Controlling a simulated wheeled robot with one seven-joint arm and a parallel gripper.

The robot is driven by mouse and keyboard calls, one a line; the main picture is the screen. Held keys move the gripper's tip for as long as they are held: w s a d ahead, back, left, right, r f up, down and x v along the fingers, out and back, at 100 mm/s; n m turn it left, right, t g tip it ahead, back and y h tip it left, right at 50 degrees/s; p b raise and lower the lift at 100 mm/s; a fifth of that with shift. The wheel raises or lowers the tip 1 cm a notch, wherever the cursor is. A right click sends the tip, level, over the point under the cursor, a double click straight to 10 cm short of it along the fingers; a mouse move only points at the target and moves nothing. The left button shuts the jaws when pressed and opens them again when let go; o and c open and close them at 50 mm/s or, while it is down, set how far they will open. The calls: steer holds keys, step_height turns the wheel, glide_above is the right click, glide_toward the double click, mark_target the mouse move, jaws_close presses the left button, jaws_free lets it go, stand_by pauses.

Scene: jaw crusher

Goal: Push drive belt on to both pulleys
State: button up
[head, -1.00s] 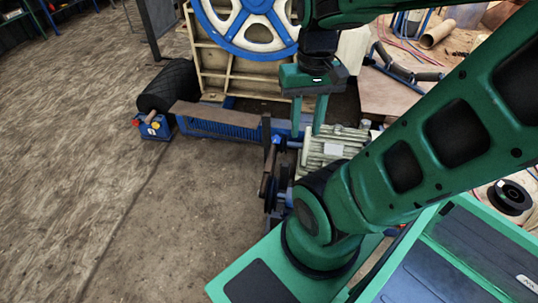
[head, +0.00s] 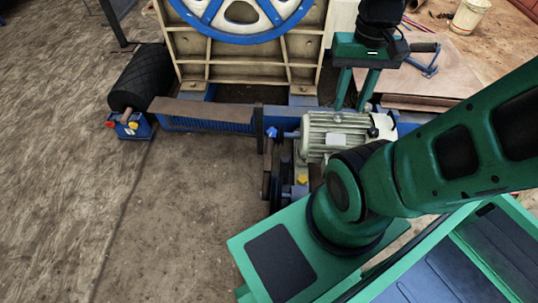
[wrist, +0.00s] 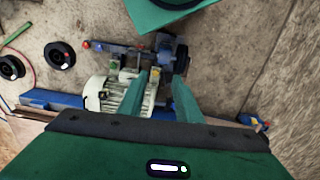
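My gripper (head: 353,108) is open, its two green fingers apart with nothing seen held between them. In the head view it hangs at the back right of the grey finned motor (head: 318,140). The wrist view shows the fingers (wrist: 158,95) spread, with the motor (wrist: 105,98) beneath and to their left. A dark pulley-like part (head: 275,185) sits low at the motor's left, partly hidden by other parts. The big blue-and-white wheel (head: 240,32) stands on the crusher's cream frame, its top cut off. I cannot clearly make out the drive belt.
A blue frame with a brown strip (head: 205,108) runs in front of the crusher. Black spools (wrist: 60,55) lie on the ground in the wrist view. The dirt floor at left is clear.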

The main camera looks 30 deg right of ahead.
steer(key=shift+o, duration=0.4)
steer(key=o, duration=0.3)
steer(key=shift+s+r, duration=0.15)
steer(key=shift+s, duration=0.2)
steer(key=w+d+f+h, duration=0.1)
steer(key=w+d+f, duration=0.15)
steer(key=w, duration=0.45)
steer(key=w+d+f, duration=0.2)
steer(key=w+f, duration=0.1)
steer(key=w, duration=0.5)
glide_above(268, 157)
step_height(268, 157, down, 46)
steer(key=shift+y, duration=0.4)
step_height(268, 157, down, 10)
